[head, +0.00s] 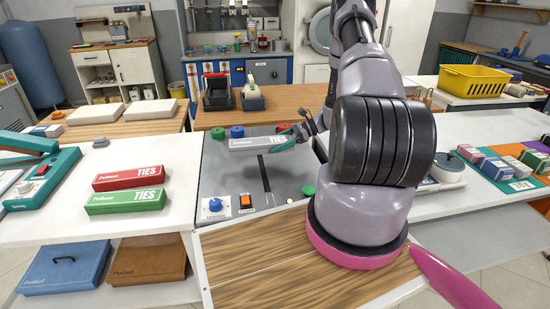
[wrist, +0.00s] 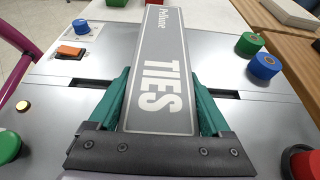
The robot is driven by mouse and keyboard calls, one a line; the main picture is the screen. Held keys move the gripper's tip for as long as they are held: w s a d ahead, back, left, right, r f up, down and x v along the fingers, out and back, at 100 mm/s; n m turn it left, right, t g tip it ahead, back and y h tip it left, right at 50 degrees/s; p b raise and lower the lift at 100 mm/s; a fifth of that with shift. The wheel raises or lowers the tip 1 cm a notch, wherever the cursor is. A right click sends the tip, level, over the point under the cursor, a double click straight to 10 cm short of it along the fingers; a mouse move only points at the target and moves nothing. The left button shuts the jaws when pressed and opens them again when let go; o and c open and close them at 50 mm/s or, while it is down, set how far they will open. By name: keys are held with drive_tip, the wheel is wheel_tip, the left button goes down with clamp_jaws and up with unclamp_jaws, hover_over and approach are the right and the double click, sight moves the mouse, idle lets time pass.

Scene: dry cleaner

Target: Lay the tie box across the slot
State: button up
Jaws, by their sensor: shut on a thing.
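The grey tie box (head: 258,144), with white "TIES" lettering, is held level over the grey panel (head: 220,172). My gripper (head: 284,143) is shut on it from the right in the head view. In the wrist view its teal fingers (wrist: 160,82) press both long sides of the tie box (wrist: 158,60). The dark slot (head: 265,174) runs away from me in the panel. In the wrist view the slot (wrist: 92,82) shows on both sides of the box, which hides its middle. The box points crosswise to the slot and appears to be above the panel, though the gap is hard to judge.
Red (head: 129,175) and green (head: 125,201) tie boxes lie on the white counter at left. The panel carries a blue knob (head: 215,204), an orange switch (head: 246,201), a green button (head: 308,191) and several coloured knobs along its far edge. A wooden table (head: 296,96) stands beyond.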

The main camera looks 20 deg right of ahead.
sight(276, 162)
drive_tip(key=shift+f, duration=2.55)
drive_tip(key=shift+f, duration=0.45)
drive_tip(key=shift+f, duration=0.15)
drive_tip(key=o, duration=1.2)
drive_tip(key=shift+o, duration=0.2)
